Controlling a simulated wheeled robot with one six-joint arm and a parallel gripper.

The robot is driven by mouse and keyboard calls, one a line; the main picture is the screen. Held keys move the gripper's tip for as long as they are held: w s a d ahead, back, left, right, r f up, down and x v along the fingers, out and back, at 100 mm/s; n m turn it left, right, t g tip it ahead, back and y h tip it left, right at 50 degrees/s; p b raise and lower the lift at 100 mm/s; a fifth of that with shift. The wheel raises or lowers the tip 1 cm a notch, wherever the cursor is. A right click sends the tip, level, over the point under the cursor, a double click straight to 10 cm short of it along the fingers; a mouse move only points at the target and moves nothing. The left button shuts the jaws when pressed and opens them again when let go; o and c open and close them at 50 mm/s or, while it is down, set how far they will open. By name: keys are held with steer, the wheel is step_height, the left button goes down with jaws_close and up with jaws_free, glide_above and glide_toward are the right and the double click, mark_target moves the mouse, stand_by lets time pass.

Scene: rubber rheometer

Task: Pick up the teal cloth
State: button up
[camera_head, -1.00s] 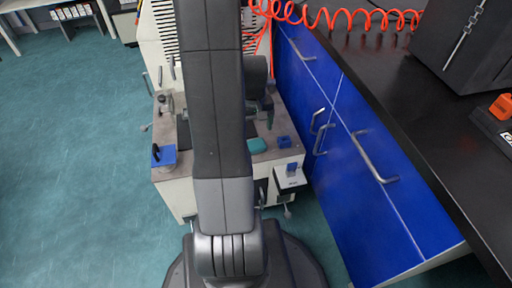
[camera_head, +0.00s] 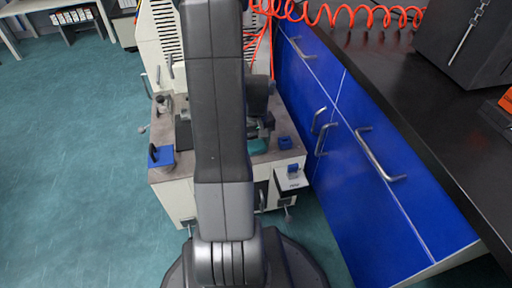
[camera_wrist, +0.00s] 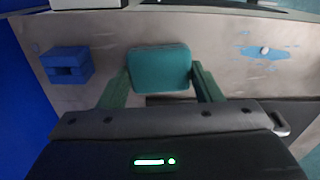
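The teal cloth (camera_wrist: 160,69) is a small folded pad lying on the grey top of the machine cabinet. In the wrist view it lies between the tips of my gripper's two fingers (camera_wrist: 160,86). The fingers stand apart, one on each side of it, and the gripper looks open. I cannot tell whether either finger touches it. In the head view the cloth (camera_head: 258,146) shows just right of my arm, partly hidden by my gripper (camera_head: 254,130).
A blue block (camera_wrist: 67,65) sits left of the cloth in the wrist view. A blue piece (camera_head: 162,156) lies at the cabinet top's left edge in the head view. Blue drawers (camera_head: 365,165) stand close on the right. Open floor (camera_head: 70,170) lies to the left.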

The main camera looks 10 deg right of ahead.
mark_target(255, 143)
steer(key=c, duration=0.3)
steer(key=shift+r, duration=0.1)
step_height(255, 143, up, 10)
steer(key=p, duration=0.4)
